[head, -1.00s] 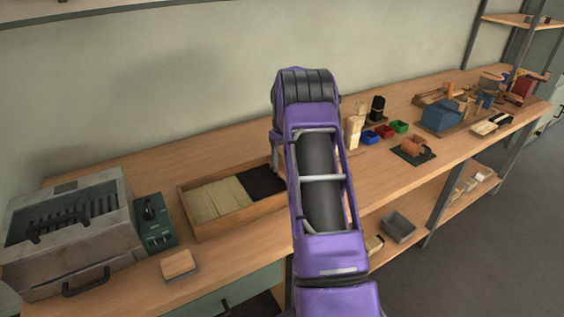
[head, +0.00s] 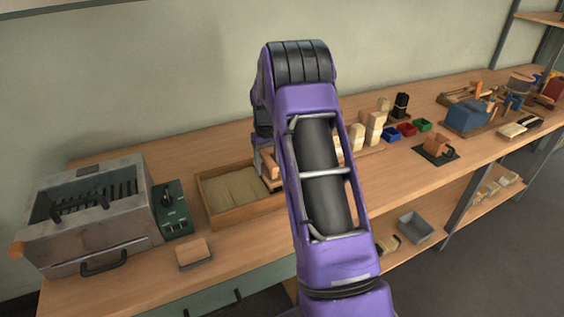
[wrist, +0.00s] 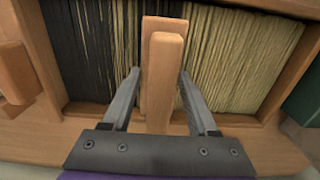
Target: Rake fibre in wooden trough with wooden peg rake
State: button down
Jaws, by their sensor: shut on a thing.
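The wooden trough (head: 206,210) stands on the bench with pale fibre (head: 232,188) in it. In the wrist view, pale fibre (wrist: 235,55) fills the right part and black fibre (wrist: 80,50) the left. The wooden peg rake (wrist: 160,80) is upright in the picture between the fingers, over the border of the two fibres. My gripper (wrist: 158,78) is shut on its handle. In the head view my arm hides most of the gripper, the trough's right end and the black fibre. The pegs are hidden, so I cannot tell whether they touch the fibre.
A grey metal box (head: 90,225) and a green control unit (head: 173,210) stand left of the trough. A wooden block (head: 194,252) lies in front.

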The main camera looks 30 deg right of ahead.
jog(key=a, duration=1.6)
jog(key=shift+a, duration=0.5)
jog(key=shift+d, duration=0.15)
jog(key=d+p, duration=0.2)
jog(key=d, duration=2.6)
jog(key=shift+d, duration=0.65)
jog(key=shift+d, duration=0.1)
